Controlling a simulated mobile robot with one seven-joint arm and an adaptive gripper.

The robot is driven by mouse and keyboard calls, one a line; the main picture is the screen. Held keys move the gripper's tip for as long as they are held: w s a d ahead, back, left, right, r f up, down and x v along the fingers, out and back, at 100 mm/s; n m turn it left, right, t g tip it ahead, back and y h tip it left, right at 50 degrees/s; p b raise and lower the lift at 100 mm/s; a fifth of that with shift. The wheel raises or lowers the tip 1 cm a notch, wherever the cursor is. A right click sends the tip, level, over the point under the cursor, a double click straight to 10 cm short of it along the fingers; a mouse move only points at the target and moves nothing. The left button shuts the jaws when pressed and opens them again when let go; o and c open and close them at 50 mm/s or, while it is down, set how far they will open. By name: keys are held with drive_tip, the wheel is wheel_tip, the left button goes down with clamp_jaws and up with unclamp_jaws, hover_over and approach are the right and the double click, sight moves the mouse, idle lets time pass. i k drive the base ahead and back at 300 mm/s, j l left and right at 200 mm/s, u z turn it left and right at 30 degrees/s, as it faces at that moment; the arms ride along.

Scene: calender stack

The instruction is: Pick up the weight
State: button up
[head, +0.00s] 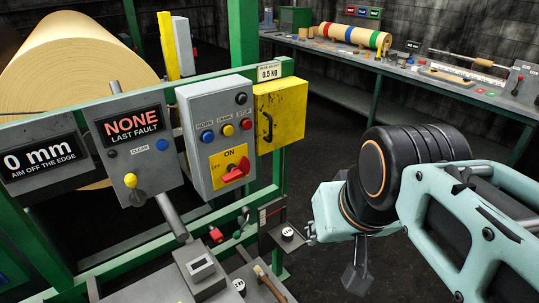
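A small dark round piece with a white marked top (288,234), which looks like a weight, sits on a small dark ledge (268,241) at the right end of the green frame. A similar white-topped piece (240,287) shows at the bottom edge, partly cut off. I cannot tell from their tops which mass each has. My gripper (356,277) shows only as a dark grey part hanging below my pale teal wrist, right of the ledge and apart from both pieces. The wrist hides most of it, and its fingers cannot be made out.
A wooden-handled tool (270,284) lies at the bottom. A large paper roll (75,60) is left. A long bench (400,68) stands behind; dark floor lies between.

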sight(287, 234)
drive_tip(key=k, duration=0.1)
drive_tip(key=k+j+z, duration=0.25)
drive_tip(key=j, duration=0.25)
drive_tip(key=k+j+z, duration=0.25)
drive_tip(key=u, duration=0.75)
drive_tip(key=i+l+u, duration=0.25)
drive_tip(key=l+u, duration=0.25)
drive_tip(key=l, duration=0.15)
drive_tip(key=i+l+u, duration=0.15)
drive_tip(key=l, duration=0.6)
drive_tip(key=l+u, duration=0.1)
drive_tip(key=l, duration=0.7)
